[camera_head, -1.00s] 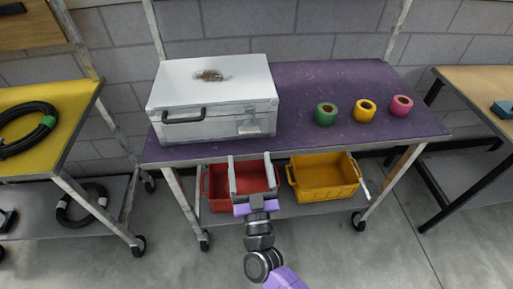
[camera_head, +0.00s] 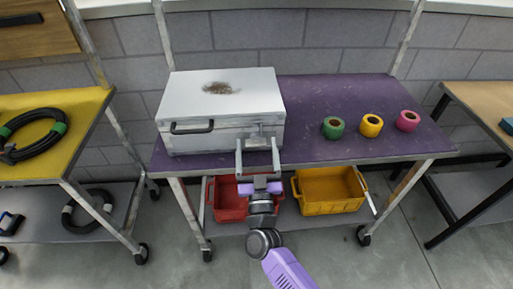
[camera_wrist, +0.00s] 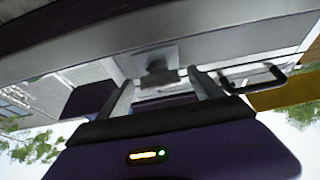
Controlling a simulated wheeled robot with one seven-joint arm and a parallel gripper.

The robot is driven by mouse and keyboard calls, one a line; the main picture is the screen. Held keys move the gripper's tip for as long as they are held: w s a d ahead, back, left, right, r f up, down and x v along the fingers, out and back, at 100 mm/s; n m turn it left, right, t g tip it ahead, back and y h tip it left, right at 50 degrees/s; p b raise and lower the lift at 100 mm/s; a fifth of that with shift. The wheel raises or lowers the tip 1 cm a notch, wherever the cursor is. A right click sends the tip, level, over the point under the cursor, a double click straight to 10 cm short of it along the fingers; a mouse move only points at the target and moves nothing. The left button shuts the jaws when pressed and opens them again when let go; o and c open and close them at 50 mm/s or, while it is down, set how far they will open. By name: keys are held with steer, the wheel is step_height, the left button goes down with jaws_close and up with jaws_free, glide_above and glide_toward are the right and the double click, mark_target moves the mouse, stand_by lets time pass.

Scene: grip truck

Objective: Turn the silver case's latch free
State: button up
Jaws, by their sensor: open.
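The silver case (camera_head: 222,95) sits closed on the left part of the purple cart top, with a dark handle (camera_head: 192,127) on its front. Its latch (camera_head: 261,136) is on the front, right of the handle. The wrist view shows the latch (camera_wrist: 157,73) as a grey plate with a darker piece on it. My gripper (camera_head: 258,153) is open, its two fingers pointing at the case front, one on either side of the latch. In the wrist view my gripper (camera_wrist: 160,88) also has the latch between its fingertips. I cannot tell whether the fingers touch it.
Green (camera_head: 333,128), yellow (camera_head: 371,125) and pink (camera_head: 407,120) tape rolls stand on the right of the purple top (camera_head: 310,95). A red bin (camera_head: 228,207) and a yellow bin (camera_head: 328,190) sit on the shelf below. A yellow-topped cart (camera_head: 85,105) stands left.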

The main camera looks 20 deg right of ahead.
steer(key=shift+c, duration=0.5)
steer(key=c, duration=1.3)
steer(key=shift+a+m+h, duration=0.1)
steer(key=shift+m+h, duration=0.2)
steer(key=shift+m, duration=0.3)
steer(key=m+h, duration=0.1)
steer(key=m, duration=0.1)
steer(key=m+g+h, duration=0.1)
steer(key=m, duration=0.2)
steer(key=shift+a+m+g+p, duration=0.1)
steer(key=shift+m+g+p, duration=0.2)
steer(key=m+g+h, duration=0.1)
steer(key=m, duration=0.2)
steer(key=m+g+h, duration=0.1)
steer(key=m, duration=0.2)
steer(key=shift+a+r+p, duration=0.1)
steer(key=shift+r+p, duration=0.05)
steer(key=shift+p, duration=0.25)
steer(key=m+g+p, duration=0.1)
steer(key=m, duration=0.1)
steer(key=m+g, duration=0.1)
steer(key=m, duration=0.2)
steer(key=shift+r+g+h+p, duration=0.1)
steer(key=shift+g+h+p, duration=0.2)
steer(key=shift+h+p, duration=0.1)
steer(key=m+g+p, duration=0.1)
steer(key=m, duration=0.3)
steer(key=shift+p, duration=0.35)
steer(key=shift+m+g+y, duration=0.3)
steer(key=shift+m, duration=0.1)
